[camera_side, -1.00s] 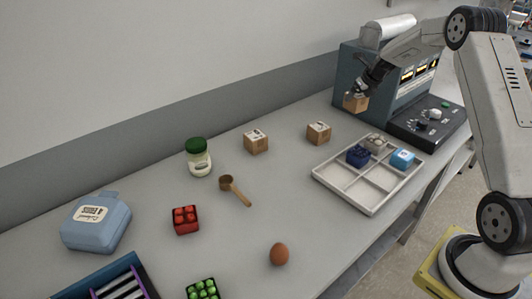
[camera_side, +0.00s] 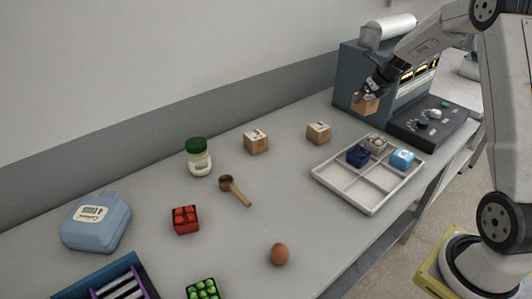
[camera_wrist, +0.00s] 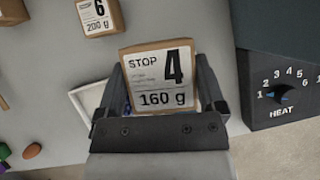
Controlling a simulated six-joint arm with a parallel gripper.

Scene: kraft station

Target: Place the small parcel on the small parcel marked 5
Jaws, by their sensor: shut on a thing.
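My gripper (camera_side: 370,92) is shut on a small brown parcel (camera_side: 364,105), held in the air in front of the blue-grey machine. In the wrist view this parcel (camera_wrist: 160,78) shows a white label reading STOP 4, 160 g, between the fingers (camera_wrist: 163,95). Two other small parcels stand apart on the table, a nearer-to-machine one (camera_side: 318,133) and one to its left (camera_side: 256,141). The wrist view shows one parcel marked 6, 200 g (camera_wrist: 98,16), and part of another (camera_wrist: 12,12) at the corner, its number unreadable. No 5 label is legible.
A white divided tray (camera_side: 368,208) holding several small items lies below the held parcel. The machine (camera_side: 350,70) with its dial panel (camera_side: 430,125) stands at right. A green-lidded jar (camera_side: 199,158), wooden scoop (camera_side: 236,189), red box (camera_side: 186,220) and egg (camera_side: 279,254) are further left.

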